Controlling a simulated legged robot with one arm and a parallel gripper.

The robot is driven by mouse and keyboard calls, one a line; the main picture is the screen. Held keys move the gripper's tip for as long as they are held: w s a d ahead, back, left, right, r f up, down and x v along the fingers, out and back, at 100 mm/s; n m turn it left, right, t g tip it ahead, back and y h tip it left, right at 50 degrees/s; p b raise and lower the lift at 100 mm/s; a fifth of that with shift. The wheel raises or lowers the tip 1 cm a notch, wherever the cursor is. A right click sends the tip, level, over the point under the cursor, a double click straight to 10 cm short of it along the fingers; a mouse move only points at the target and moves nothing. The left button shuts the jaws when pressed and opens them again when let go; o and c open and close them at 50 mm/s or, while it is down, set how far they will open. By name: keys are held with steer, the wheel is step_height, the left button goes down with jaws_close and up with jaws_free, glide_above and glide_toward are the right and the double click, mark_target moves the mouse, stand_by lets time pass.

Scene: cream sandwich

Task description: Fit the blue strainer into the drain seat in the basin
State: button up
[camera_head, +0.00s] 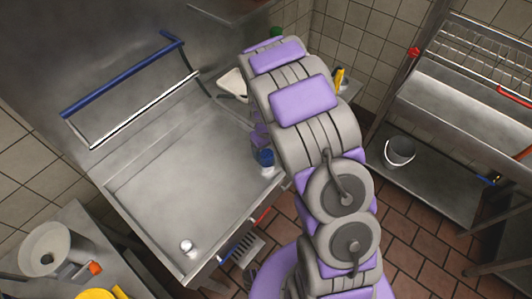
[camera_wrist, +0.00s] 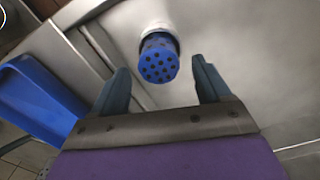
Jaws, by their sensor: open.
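The blue strainer (camera_wrist: 159,62) has a round face dotted with dark holes and shows between and beyond my fingertips in the wrist view. My gripper (camera_wrist: 160,65) is open, one finger on each side, with visible gaps to the strainer. A pale cylindrical piece (camera_wrist: 155,32) shows just behind the strainer. In the head view the blue strainer (camera_head: 265,157) stands at the right edge of the steel basin (camera_head: 165,190), beside my arm. A small whitish round fitting (camera_head: 187,246), possibly the drain seat, is at the basin's near corner.
A blue rail (camera_head: 120,75) runs behind the basin. A grey pail (camera_head: 399,151) stands on the right rack's lower shelf. A white round container (camera_head: 45,248) is on the left counter. A blue slab (camera_wrist: 38,95) lies left in the wrist view. The basin floor is mostly clear.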

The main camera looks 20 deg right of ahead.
mark_target(266, 154)
step_height(266, 154, up, 8)
steer(key=p, duration=0.1)
steer(key=s+r+m, duration=0.3)
steer(key=s+r, duration=1.1)
steer(key=s, duration=0.1)
steer(key=s+r+g, duration=0.1)
steer(key=s+r, duration=0.1)
steer(key=s, duration=0.7)
steer(key=s+r+m, duration=0.1)
steer(key=s+r, duration=0.2)
steer(key=s, duration=0.7)
steer(key=shift+s+r+g, duration=0.15)
steer(key=shift+r+g, duration=0.15)
steer(key=shift+g, duration=0.1)
